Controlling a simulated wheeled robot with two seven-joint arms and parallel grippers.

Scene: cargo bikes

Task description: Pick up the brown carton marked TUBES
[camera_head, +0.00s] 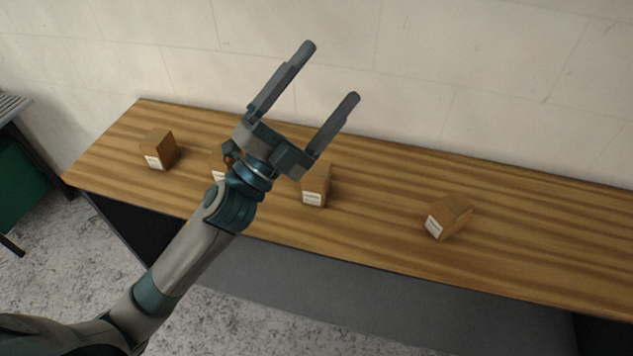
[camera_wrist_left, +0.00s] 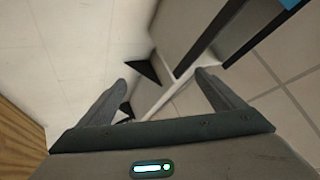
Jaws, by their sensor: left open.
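Several brown cartons with white labels stand on the wooden bench; the label print is too small to read, so I cannot tell which is TUBES. One carton (camera_head: 159,149) is at the left, one (camera_head: 218,167) is mostly hidden behind my left wrist, one (camera_head: 316,187) is right of the wrist, and one (camera_head: 449,216) stands turned farther right. My left gripper (camera_head: 332,72) is open and empty, raised above the bench with its fingers pointing up and right. In the left wrist view its fingers (camera_wrist_left: 162,92) are apart with no carton between them.
The wooden bench top (camera_head: 540,240) runs along a pale wall (camera_head: 450,60). Its right part is clear. A green object (camera_head: 20,195) stands at the far left. The left wrist view shows a bench edge (camera_wrist_left: 18,150) at the lower left.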

